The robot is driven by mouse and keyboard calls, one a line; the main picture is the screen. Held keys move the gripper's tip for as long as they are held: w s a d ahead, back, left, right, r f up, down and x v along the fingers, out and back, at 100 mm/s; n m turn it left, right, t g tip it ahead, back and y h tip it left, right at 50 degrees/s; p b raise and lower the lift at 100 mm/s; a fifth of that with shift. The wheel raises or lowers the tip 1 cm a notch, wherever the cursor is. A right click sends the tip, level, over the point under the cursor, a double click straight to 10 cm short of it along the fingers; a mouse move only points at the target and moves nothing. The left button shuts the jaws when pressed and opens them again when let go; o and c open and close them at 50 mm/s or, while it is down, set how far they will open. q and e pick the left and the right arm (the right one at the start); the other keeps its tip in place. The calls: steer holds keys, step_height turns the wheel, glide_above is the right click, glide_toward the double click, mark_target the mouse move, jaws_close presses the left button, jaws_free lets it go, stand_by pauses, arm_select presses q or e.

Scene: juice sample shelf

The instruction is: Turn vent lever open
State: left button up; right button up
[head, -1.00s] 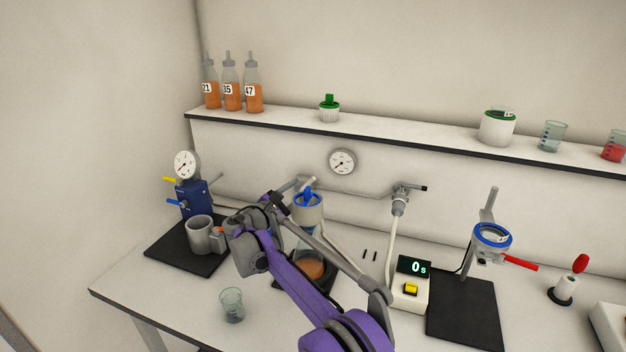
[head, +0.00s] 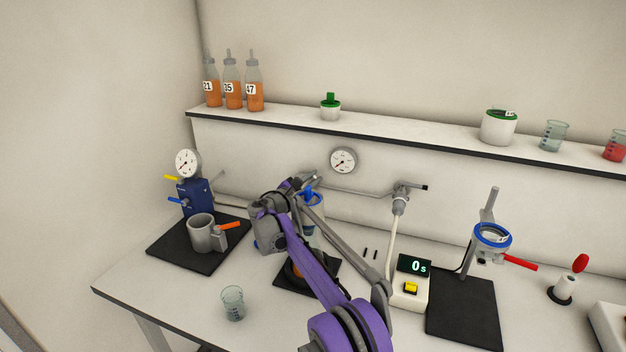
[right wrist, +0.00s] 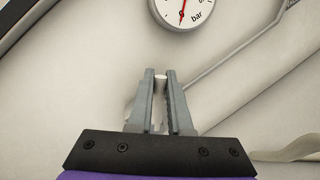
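My right gripper (right wrist: 160,78) is near the back wall. In the right wrist view its two grey fingers stand a narrow gap apart, with a small pale rounded piece (right wrist: 160,88) between the tips; I cannot tell whether they grip it. In the head view my right arm hides the fingertips. A grey wall fitting (head: 314,182) with a pipe shows just beyond them. No lever is marked as the vent. A blue pump unit (head: 194,199) at the left has a yellow lever (head: 170,178) and a blue lever (head: 177,201). My left gripper is not in view.
A wall gauge (head: 343,160) is above the pipe. A flask with a blue top (head: 310,200) stands behind my arm. A timer (head: 411,290) stands to the right.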

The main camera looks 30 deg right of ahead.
jaws_close()
steer(key=shift+a+r, duration=0.1)
stand_by(1.2)
steer(key=n, duration=0.2)
steer(key=w+a+n, duration=0.1)
steer(key=shift+w+r+n+t+h+p, duration=0.1)
steer(key=shift+r+n+t+h+p, duration=0.2)
steer(key=shift+r+t+p, duration=0.1)
steer(key=shift+w+a+r+n+t+h, duration=0.1)
steer(key=shift+w+a+n+t, duration=0.15)
steer(key=shift+n, duration=0.55)
steer(key=shift+w+a+n+t+h, duration=0.1)
steer(key=shift+w+a+n, duration=0.15)
steer(key=shift+n, duration=0.55)
steer(key=shift+w+a+r+n+t+h, duration=0.15)
steer(key=shift+w+n, duration=0.2)
steer(key=shift+n, duration=0.45)
steer(key=o, duration=0.6)
jaws_free()
